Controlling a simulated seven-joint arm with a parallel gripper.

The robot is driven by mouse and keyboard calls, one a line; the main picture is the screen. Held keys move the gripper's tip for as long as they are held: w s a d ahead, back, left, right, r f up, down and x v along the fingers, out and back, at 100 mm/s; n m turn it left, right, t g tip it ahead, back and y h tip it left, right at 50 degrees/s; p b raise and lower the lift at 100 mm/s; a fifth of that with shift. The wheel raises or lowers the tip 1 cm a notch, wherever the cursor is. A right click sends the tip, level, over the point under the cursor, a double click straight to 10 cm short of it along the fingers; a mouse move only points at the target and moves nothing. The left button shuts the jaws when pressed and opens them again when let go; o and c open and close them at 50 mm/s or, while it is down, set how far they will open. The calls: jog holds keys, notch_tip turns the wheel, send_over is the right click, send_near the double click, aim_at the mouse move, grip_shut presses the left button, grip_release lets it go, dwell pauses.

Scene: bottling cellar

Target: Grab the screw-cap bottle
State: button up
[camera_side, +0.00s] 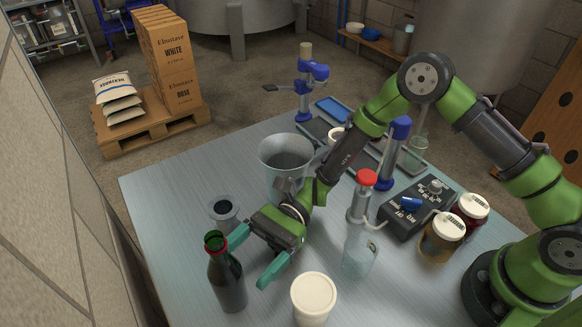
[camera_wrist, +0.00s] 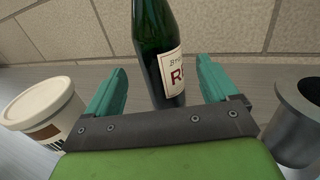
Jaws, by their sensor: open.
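The bottle (camera_side: 228,285) is dark green glass with a red ring at its neck. It stands upright near the table's left front edge. In the wrist view the bottle (camera_wrist: 158,55) shows a white label with red letters; its top is cut off by the frame. My gripper (camera_side: 255,254) is open and low over the table, with teal fingers pointing at the bottle. In the wrist view the bottle appears in the gap between the fingers, closer to the right one. I cannot tell whether it is between the tips or just beyond them. Nothing is held.
A white-lidded tub (camera_side: 313,298) stands beside one finger, and a grey metal cup (camera_side: 224,212) stands on the other side. A metal bucket (camera_side: 286,160) is behind my gripper. A clear glass (camera_side: 359,255) and lidded jars (camera_side: 441,237) stand to the right. A stone wall is close at left.

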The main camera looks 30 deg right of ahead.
aim_at(216, 290)
jog(key=x, duration=0.6)
jog(key=shift+a+r, duration=0.1)
jog(key=shift+a, duration=0.2)
jog(key=c, duration=1.2)
jog(key=shift+c, duration=0.8)
jog(key=shift+r, duration=0.15)
